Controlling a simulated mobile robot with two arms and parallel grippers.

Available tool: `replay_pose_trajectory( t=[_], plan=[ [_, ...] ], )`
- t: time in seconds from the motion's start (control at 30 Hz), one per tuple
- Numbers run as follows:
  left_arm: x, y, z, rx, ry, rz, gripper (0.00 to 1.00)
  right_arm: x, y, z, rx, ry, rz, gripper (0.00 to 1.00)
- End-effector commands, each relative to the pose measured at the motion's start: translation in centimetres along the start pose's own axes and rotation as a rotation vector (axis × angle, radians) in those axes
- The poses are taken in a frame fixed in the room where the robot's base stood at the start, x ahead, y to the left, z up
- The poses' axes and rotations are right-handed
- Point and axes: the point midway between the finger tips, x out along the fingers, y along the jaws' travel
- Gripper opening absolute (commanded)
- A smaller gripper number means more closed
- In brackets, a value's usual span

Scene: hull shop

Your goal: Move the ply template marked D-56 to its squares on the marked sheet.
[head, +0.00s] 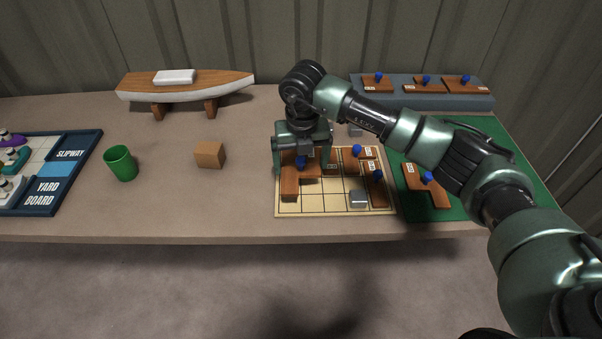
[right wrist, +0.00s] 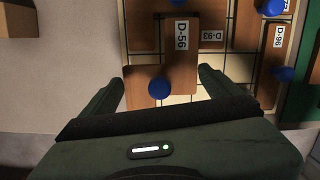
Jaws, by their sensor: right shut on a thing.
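The ply template D-56 (right wrist: 149,58) is a brown piece with a white label and a blue knob. My right gripper (head: 303,166) is shut on it, with one finger at each side of the knob end in the right wrist view (right wrist: 160,92). It is over the left part of the marked sheet (head: 320,205), a pale board with a black grid. How far it is above the sheet I cannot tell. In the head view the gripper partly hides it. Template D-93 (right wrist: 210,22) lies just right of it. My left gripper is not in view.
Template D-96 (right wrist: 268,65) and a grey block (head: 358,199) sit on the sheet's right side. A green mat (head: 470,205) with another template is at the right. A grey rack (head: 425,99) and a model boat (head: 215,89) stand behind. A wooden block (head: 209,155) and green cup (head: 122,165) stand left.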

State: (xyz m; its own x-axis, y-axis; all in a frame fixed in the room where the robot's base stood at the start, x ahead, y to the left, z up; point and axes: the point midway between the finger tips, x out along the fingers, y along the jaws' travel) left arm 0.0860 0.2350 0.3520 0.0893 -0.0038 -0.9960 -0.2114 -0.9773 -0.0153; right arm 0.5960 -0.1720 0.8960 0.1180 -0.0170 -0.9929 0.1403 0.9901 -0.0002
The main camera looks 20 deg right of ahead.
Motion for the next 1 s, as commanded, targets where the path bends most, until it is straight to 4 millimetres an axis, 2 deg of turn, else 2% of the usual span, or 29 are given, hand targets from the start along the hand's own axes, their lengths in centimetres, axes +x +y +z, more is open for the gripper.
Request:
replay_pose_trajectory(
  t=[0.23, 0.47, 0.83, 0.87, 1.0],
  plan=[
    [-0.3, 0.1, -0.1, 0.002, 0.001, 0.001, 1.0, 1.9, 0.0, -0.2, 0.0, 0.001, 0.0, 0.5],
    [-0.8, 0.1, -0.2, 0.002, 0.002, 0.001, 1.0, 5.0, 0.0, -0.6, -0.001, 0.001, 0.0, 0.5],
    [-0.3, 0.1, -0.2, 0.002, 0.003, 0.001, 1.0, 5.6, 0.0, -0.6, -0.001, -0.001, 0.0, 0.5],
    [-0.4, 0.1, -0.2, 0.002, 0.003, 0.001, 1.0, 5.5, 0.0, -0.6, -0.001, -0.001, 0.0, 0.98],
    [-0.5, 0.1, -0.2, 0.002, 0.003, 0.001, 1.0, 5.5, 0.0, -0.6, -0.001, -0.001, 0.0, 1.0]
  ],
)
